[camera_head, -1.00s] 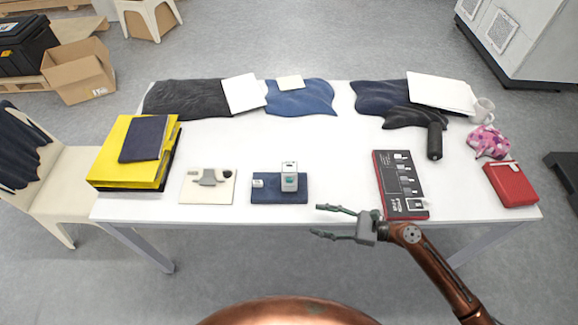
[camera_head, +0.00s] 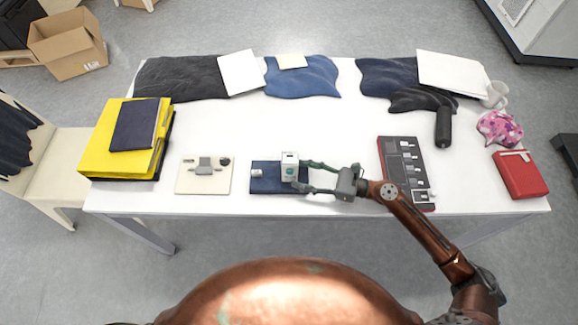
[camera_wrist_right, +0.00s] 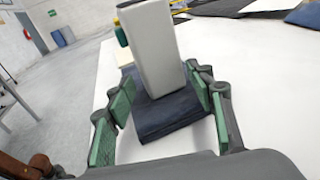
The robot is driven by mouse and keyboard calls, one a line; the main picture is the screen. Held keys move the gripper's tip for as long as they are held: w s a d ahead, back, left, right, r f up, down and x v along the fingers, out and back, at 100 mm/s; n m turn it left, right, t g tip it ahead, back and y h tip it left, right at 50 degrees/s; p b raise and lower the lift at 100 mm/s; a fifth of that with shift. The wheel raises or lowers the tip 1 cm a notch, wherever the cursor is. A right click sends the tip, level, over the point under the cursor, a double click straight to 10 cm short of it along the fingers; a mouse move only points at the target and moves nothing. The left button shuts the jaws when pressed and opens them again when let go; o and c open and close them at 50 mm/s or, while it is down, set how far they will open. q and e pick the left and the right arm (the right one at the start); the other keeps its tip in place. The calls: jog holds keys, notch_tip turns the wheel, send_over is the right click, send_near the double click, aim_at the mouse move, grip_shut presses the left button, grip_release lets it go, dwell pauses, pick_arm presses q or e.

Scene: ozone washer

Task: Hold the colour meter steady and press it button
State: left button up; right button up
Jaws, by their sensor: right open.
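In the right wrist view the white box (camera_wrist_right: 151,45) rises between the finger pads, above the dark cloth (camera_wrist_right: 163,117). My right gripper (camera_head: 299,175) is open, its fingers reaching in from the right on either side of the box. In the right wrist view my right gripper (camera_wrist_right: 163,93) shows gaps beside the box; contact is not clear. My left gripper is not in view.
Left of the meter, a beige board (camera_head: 190,180) carries a small grey device. A yellow folder stack (camera_head: 100,145) is at the left, a dark boxed set (camera_head: 395,150) right of the gripper, and a red box (camera_head: 520,172) at the far right. The table middle behind is clear.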

aim_at(294, 172)
jog(key=p+x, duration=0.1)
jog(key=x, duration=0.1)
jog(key=shift+a+r, duration=0.15)
jog(key=shift+a, duration=0.25)
jog(key=shift+w+a, duration=0.15)
jog(key=shift+a, duration=0.2)
jog(key=shift+c, duration=0.6)
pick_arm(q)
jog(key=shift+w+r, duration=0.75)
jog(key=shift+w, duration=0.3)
pick_arm(e)
jog(key=c, duration=0.5)
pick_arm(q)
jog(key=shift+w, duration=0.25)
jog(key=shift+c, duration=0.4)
pick_arm(e)
jog(key=shift+c, duration=0.4)
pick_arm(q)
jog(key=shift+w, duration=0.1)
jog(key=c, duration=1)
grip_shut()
